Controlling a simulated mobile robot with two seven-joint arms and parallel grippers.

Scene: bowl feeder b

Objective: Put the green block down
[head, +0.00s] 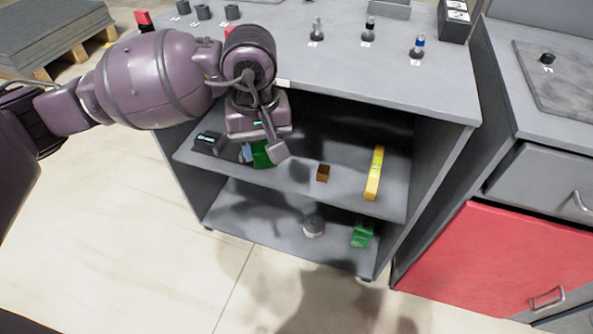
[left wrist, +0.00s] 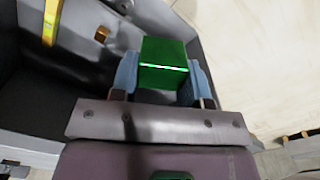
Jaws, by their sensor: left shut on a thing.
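The green block (head: 262,155) is at the left part of the cabinet's middle shelf (head: 300,183) in the head view, partly hidden by my left gripper (head: 264,153). In the left wrist view the green block (left wrist: 163,64) sits between the two blue-grey fingers of my left gripper (left wrist: 160,72). The gripper is shut on it. I cannot tell whether the block touches the shelf. My right gripper is not in view.
On the same shelf are a dark box (head: 209,142), a small brown block (head: 323,173) and a yellow level (head: 374,173). The bottom shelf holds a round grey thing (head: 313,226) and another green object (head: 362,233). The cabinet top (head: 350,75) overhangs the shelf.

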